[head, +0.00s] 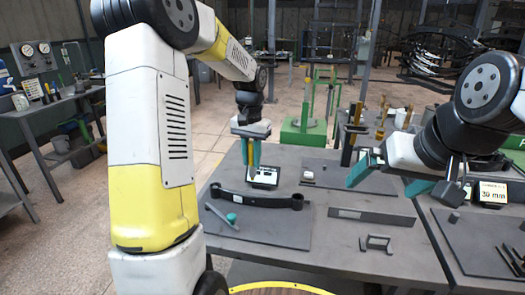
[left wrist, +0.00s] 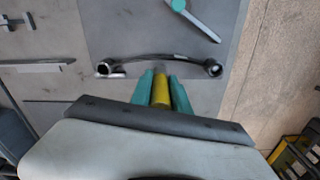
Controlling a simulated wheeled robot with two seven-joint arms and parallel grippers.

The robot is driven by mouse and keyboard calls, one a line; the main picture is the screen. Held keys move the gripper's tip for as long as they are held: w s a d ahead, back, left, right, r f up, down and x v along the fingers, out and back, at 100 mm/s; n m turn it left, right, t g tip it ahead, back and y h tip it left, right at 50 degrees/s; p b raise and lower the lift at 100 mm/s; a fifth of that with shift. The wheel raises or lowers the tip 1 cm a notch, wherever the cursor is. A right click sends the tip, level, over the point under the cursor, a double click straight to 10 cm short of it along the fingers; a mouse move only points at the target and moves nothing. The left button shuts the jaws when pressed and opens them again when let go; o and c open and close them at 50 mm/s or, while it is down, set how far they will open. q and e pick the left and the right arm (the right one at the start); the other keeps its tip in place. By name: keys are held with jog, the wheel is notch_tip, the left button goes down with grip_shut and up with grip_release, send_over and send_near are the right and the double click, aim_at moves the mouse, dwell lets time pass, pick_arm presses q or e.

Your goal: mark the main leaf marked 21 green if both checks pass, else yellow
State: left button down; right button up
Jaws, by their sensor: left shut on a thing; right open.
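A dark, curved leaf (head: 262,201) with an eye at each end lies on a dark mat; it also shows in the left wrist view (left wrist: 150,60). A pale tag is near one end, and I cannot read the number 21 on it. My left gripper (head: 251,166) is shut on a yellow marker (left wrist: 161,89), held upright with its dark tip down, above the table behind the leaf. In the left wrist view the leaf lies just beyond the fingertips. My right gripper (head: 382,186) is open and empty over the table.
A teal-knobbed tool (head: 229,218) lies on the mat (head: 285,228) in front of the leaf. A flat labelled bar (head: 372,217) and a bracket (head: 376,243) lie to the right. Upright tools stand behind. A "30 mm" display (head: 492,193) is far right.

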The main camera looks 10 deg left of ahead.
aim_at(253, 176)
pick_arm(q)
jog(key=shift+d+f, duration=0.1)
jog(key=shift+f, duration=2.8)
jog(key=shift+f, duration=0.6)
jog(key=shift+r, duration=3.6)
jog(key=shift+f, duration=0.1)
